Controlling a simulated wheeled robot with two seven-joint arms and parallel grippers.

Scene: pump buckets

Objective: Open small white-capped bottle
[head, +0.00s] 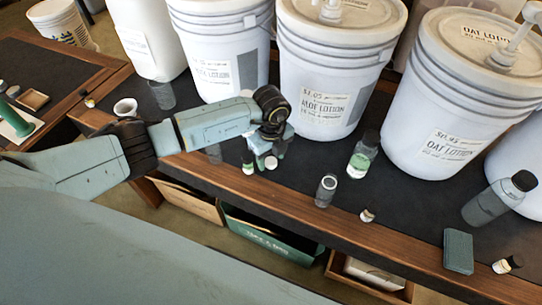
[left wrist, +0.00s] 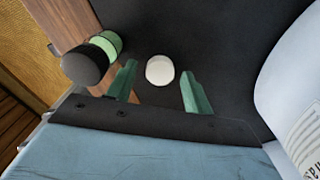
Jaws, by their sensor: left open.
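The small white-capped bottle (head: 271,163) stands near the front edge of the dark table, under my left gripper. In the left wrist view its round white cap (left wrist: 160,70) shows from above, between the two green fingers. My left gripper (head: 264,155) is open and points down at the cap, with a finger on each side and dark gaps showing between them. I cannot tell how high the fingertips are relative to the cap. The bottle's body is hidden below the cap and behind the fingers. My right gripper is in neither view.
A green bottle with a dark cap (left wrist: 95,52) stands close beside the left finger. Large white lotion buckets (head: 325,90) line the back. The table's wooden edge (head: 290,213) is close.

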